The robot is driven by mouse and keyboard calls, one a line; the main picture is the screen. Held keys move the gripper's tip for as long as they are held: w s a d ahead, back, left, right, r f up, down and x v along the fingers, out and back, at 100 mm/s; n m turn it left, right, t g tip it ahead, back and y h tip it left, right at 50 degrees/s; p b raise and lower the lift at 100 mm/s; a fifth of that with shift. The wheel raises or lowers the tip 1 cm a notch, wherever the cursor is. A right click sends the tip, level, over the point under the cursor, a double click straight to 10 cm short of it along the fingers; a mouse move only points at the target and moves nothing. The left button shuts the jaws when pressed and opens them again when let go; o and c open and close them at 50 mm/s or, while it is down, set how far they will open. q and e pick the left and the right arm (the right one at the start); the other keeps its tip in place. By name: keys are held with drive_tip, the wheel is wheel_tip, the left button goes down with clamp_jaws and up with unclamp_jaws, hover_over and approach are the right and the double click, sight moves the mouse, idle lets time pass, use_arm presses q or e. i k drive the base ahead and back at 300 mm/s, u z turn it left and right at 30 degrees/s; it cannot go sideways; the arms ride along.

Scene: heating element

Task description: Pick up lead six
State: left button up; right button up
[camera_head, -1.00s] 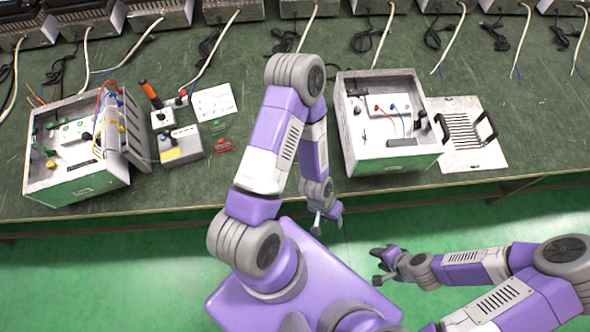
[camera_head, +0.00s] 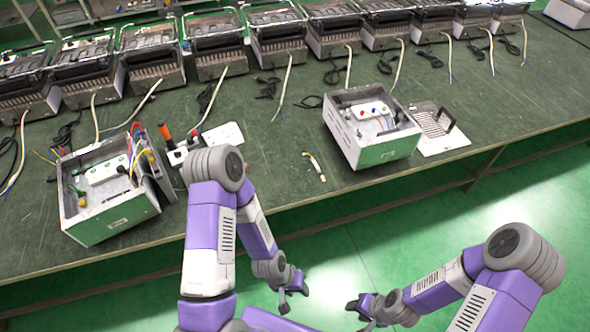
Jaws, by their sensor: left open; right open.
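Which lead is lead six I cannot tell. A short loose white lead (camera_head: 315,166) lies on the bench between the two open boxes. Thin coloured leads show at the right side of the left box (camera_head: 112,229), too small to tell apart. The right box (camera_head: 379,150) holds a white terminal strip (camera_head: 370,110) with red and blue parts. My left gripper (camera_head: 291,297) is open and empty, below the bench's front edge in the picture. My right gripper (camera_head: 360,308) is open and empty, further right and low, apart from everything.
A row of heaters (camera_head: 215,48) with hanging cables lines the back of the bench (camera_head: 270,180). An orange-handled tool (camera_head: 165,133) and a white card (camera_head: 223,134) lie partly behind my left arm. A plate with black handles (camera_head: 440,140) lies right of the right box.

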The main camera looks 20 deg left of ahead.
sight(315, 165)
drive_tip(key=u, duration=1.1)
drive_tip(key=i, duration=1)
